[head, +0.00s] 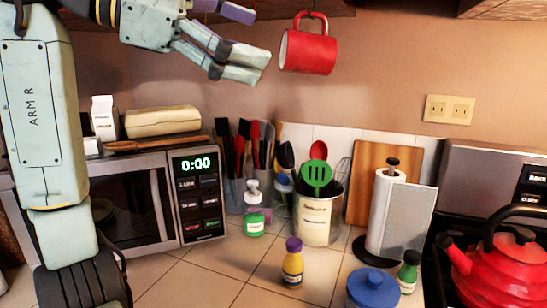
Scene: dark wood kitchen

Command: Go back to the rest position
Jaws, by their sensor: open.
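My gripper (243,40) is at the top of the head view, open, with its fingers pointing right. Nothing shows between the fingers. A red mug (308,52) hangs by its handle under the shelf, just right of the fingertips, with a visible gap between them. My arm comes down the left side of the picture and crosses the top left, covering part of the microwave.
The microwave (158,210) stands left with a loaf-shaped item (163,121) on top. Utensil holders, a paper towel roll (388,212) and a red kettle (500,272) line the back and right.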

